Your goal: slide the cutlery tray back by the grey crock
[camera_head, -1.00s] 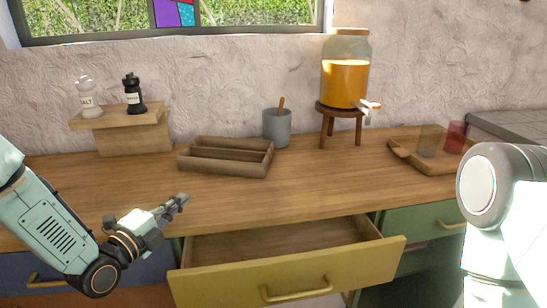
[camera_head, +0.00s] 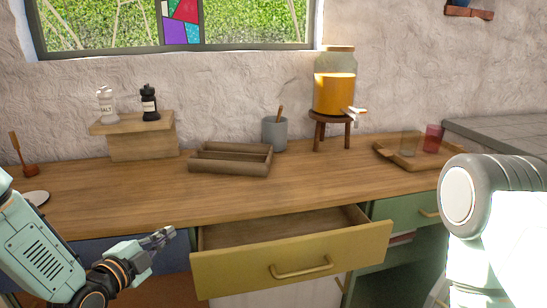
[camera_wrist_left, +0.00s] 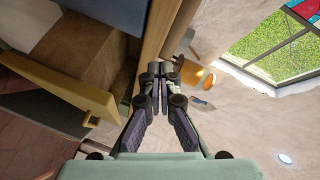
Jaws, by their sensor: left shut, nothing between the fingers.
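The brown wooden cutlery tray (camera_head: 229,170), with long compartments, sits on the counter in the head view. The grey crock (camera_head: 275,136), with a wooden handle sticking out, stands just behind the tray's right end; I cannot tell whether they touch. My left gripper (camera_head: 164,236) is shut and empty, in front of the counter's front edge, lower left of the tray and well apart from it. Its closed fingers (camera_wrist_left: 160,72) also show in the left wrist view. My right arm shows at the right, but its gripper is out of view.
A yellow-fronted drawer (camera_head: 293,265) stands open below the tray. A wooden riser (camera_head: 143,142) holds salt and pepper shakers at the left. A juice dispenser (camera_head: 335,95) stands on a stool (camera_head: 333,118) right of the crock.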

